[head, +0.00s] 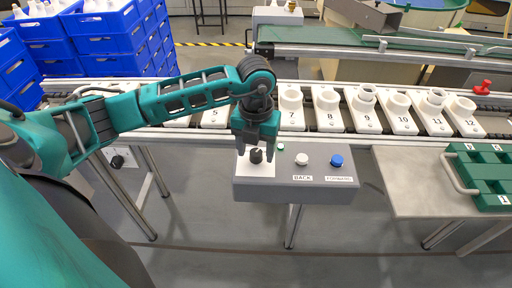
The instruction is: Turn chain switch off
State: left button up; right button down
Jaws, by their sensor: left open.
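A black rotary knob (256,156) stands on a white plate (262,171) at the left end of a grey control box (300,186). I take it for the chain switch; its label cannot be read. My left gripper (256,149) points down over the knob. It is open, with one finger on each side of the knob. I cannot tell whether the fingers touch it. My right gripper is not in view.
The box also has a white button (302,159), a blue button (336,160) and a small green one (280,146). Behind runs a conveyor with numbered white holders (403,123). A green tray (470,160) lies right; blue crates (105,42) stand left.

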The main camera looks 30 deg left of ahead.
pick_arm(q)
jog(key=shift+c, duration=0.3)
jog(key=c, duration=1)
jog(key=shift+o, duration=0.2)
